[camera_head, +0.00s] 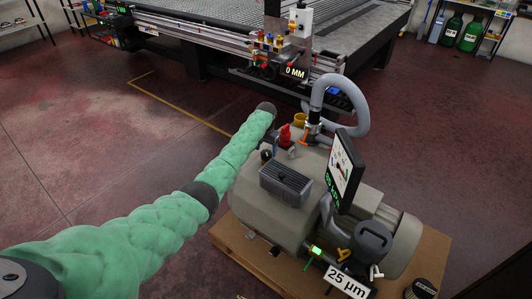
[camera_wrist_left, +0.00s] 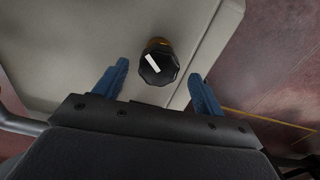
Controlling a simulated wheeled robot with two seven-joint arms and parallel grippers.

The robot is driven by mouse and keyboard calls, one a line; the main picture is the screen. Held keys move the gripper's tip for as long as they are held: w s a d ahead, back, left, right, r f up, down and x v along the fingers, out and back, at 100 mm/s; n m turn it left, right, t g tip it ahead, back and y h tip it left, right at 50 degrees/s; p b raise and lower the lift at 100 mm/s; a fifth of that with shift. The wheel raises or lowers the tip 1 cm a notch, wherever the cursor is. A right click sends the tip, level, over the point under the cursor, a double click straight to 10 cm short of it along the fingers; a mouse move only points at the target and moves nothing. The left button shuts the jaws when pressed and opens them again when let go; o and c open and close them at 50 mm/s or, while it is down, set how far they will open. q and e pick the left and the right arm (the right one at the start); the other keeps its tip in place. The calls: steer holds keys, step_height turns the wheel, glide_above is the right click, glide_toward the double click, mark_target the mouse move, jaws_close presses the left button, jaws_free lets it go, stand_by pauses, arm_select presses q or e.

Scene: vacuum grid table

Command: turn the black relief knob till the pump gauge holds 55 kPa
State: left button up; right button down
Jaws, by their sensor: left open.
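The black relief knob (camera_wrist_left: 158,65) has a fluted rim, a white pointer bar and a brass-coloured base; it is on the beige pump casing in the left wrist view. My left gripper (camera_wrist_left: 160,88) is open, with one blue finger on each side of the knob and a visible gap to both. In the head view my green-sleeved left arm reaches to the far end of the pump (camera_head: 265,215); the fingers are hard to make out there. The pump gauge (camera_head: 342,170) is a tilted panel seen at a slant; its green digits are too small to read surely. My right gripper is not in view.
A grey hose (camera_head: 358,108) loops up behind the pump, near a red fitting (camera_head: 285,135). The grid table (camera_head: 240,35) stands beyond. A dark finned box (camera_head: 286,182) sits on the pump. The pump rests on a wooden base (camera_head: 425,262). The floor at left is clear.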

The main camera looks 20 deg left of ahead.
mark_target(266, 153)
arm_select(q)
steer(key=shift+f, duration=1.5)
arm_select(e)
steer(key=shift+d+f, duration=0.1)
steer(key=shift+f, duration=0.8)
arm_select(q)
steer(key=c, duration=1)
steer(key=shift+o, duration=0.2)
steer(key=shift+d, duration=0.1)
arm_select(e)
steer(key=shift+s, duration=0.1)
arm_select(q)
steer(key=shift+p, duration=0.3)
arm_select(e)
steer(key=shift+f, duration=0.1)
